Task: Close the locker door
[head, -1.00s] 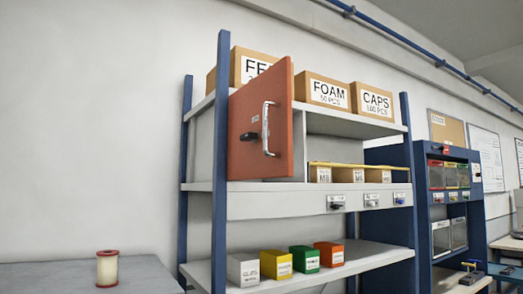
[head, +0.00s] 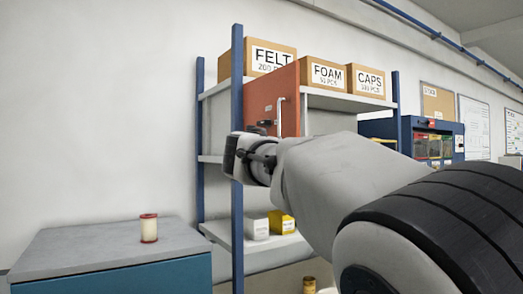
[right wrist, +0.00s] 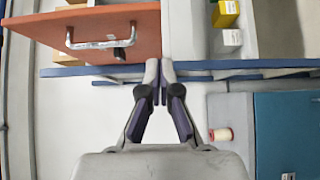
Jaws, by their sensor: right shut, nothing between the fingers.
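The orange-red locker door (head: 268,92) stands swung open at the front of the blue-and-grey shelf rack (head: 237,75). It has a silver bar handle (head: 280,116) and a dark latch beside it. In the right wrist view the door (right wrist: 125,22) is at upper left with its handle (right wrist: 88,44). My right gripper (head: 233,155) is in front of the rack's blue post, below the door, and partly hides the shelves. In its own view, my right gripper (right wrist: 159,82) is shut and empty, apart from the door and handle. My left gripper is not in view.
Bins, including a yellow bin (head: 282,222), sit on the lower shelf. A grey-topped blue cabinet (head: 90,247) with a spool (head: 148,228) stands left of the rack.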

